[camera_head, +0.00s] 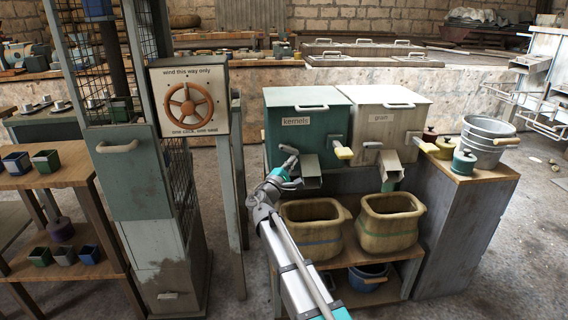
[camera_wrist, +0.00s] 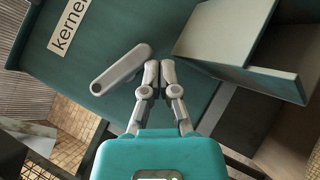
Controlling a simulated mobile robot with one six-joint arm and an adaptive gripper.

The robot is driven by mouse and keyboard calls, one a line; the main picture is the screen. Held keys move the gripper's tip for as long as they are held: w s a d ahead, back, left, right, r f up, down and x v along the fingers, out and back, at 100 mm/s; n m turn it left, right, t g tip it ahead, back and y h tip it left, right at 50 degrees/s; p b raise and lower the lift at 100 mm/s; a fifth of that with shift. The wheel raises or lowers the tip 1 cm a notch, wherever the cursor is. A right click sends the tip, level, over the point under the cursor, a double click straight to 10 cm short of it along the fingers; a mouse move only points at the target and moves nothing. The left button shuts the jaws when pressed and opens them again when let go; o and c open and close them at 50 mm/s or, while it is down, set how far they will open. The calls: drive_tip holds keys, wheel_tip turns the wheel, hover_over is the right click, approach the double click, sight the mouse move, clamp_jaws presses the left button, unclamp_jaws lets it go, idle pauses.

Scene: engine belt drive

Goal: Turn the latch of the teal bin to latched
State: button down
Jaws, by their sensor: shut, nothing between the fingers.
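The teal bin (camera_head: 303,127), labelled "kernels", stands left of a white "grain" bin in the head view. Its front wall (camera_wrist: 110,30) fills the upper left of the wrist view. The latch, a grey rounded bar (camera_wrist: 120,70), lies on that wall below the label, slanted in the wrist view. It also shows as a small grey bar (camera_head: 288,149) in the head view. My gripper (camera_wrist: 160,64) is shut and empty, its fingertips beside the latch's upper right end. Whether they touch it is unclear. In the head view my gripper (camera_head: 291,163) is just below the latch.
The teal bin's chute (camera_head: 311,170) juts out right of my gripper; it is large in the wrist view (camera_wrist: 225,35). A lever with a pale knob (camera_head: 343,153) is farther right. Baskets (camera_head: 314,245) stand on the shelf below. A post and panel with a wheel (camera_head: 188,105) stand left.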

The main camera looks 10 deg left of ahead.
drive_tip(key=shift+w+d+r, duration=0.1)
drive_tip(key=shift+d+r, duration=0.05)
drive_tip(key=shift+d, duration=0.2)
drive_tip(key=shift+d+r, duration=0.1)
drive_tip(key=shift+d, duration=0.05)
idle(0.3)
idle(0.4)
